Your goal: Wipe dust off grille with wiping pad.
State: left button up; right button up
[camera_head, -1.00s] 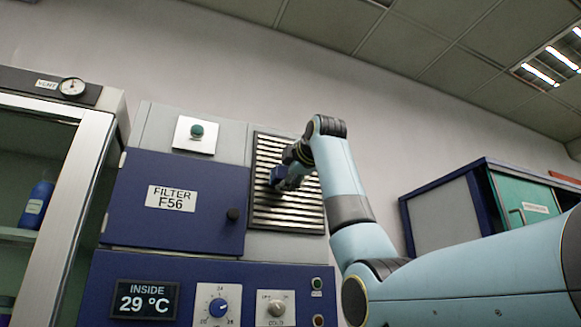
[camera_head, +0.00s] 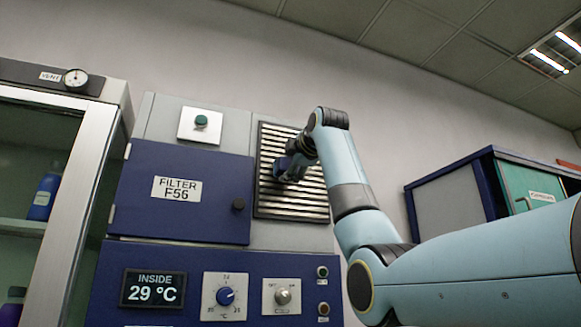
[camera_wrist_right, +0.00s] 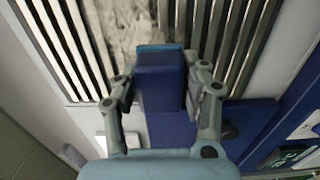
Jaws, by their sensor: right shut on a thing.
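The grille (camera_head: 292,207) is a dark framed panel of pale slats on the upper right of the cabinet front. In the right wrist view the grille (camera_wrist_right: 240,45) fills the top, with a patch of grey dust (camera_wrist_right: 145,22) across its middle slats. My right gripper (camera_head: 288,172) is at the grille's upper part. It is shut on the wiping pad (camera_wrist_right: 160,82), a blue block with a lighter blue front edge, which is at or very near the slats beside the dust. Whether it touches cannot be told. My left gripper is not in view.
Left of the grille is a blue filter door (camera_head: 180,215) with a black knob (camera_head: 238,205), under a green button (camera_head: 201,121). A display (camera_head: 152,289) and dials sit below. A glass-fronted cabinet (camera_head: 108,165) stands left, a blue-green one (camera_head: 452,205) right.

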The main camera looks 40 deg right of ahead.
jog(key=shift+w+d, duration=0.15)
jog(key=shift+w, duration=0.55)
jog(key=shift+d, duration=0.15)
